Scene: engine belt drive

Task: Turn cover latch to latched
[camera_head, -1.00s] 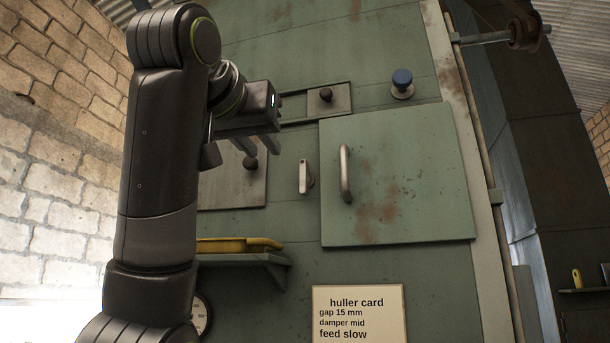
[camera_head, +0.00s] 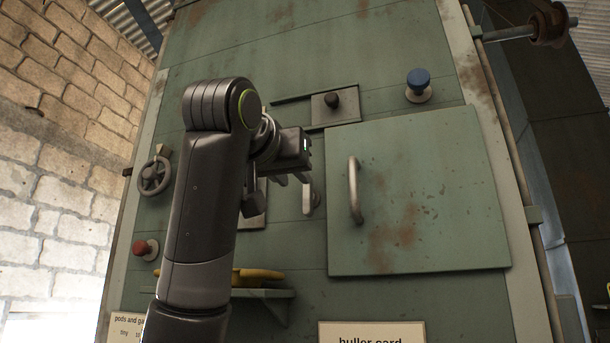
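The cover latch (camera_head: 308,199) is a small pale metal lever on the green machine front, just left of the cover. It stands roughly upright, and its upper end is close to my gripper's fingers. The cover (camera_head: 425,200) is a green, rust-stained panel with a vertical metal handle (camera_head: 355,190); it lies flat against the machine front. My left gripper (camera_head: 291,180) is just above and left of the latch, its two fingers apart and nothing seen between them. I cannot tell whether a finger touches the latch. My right gripper is not in view.
Above the cover are a black knob on a slide plate (camera_head: 350,108) and a blue knob (camera_head: 418,82). A shelf (camera_head: 275,294) with a yellow item juts out below. A handwheel (camera_head: 153,176) and red button (camera_head: 144,249) are at left.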

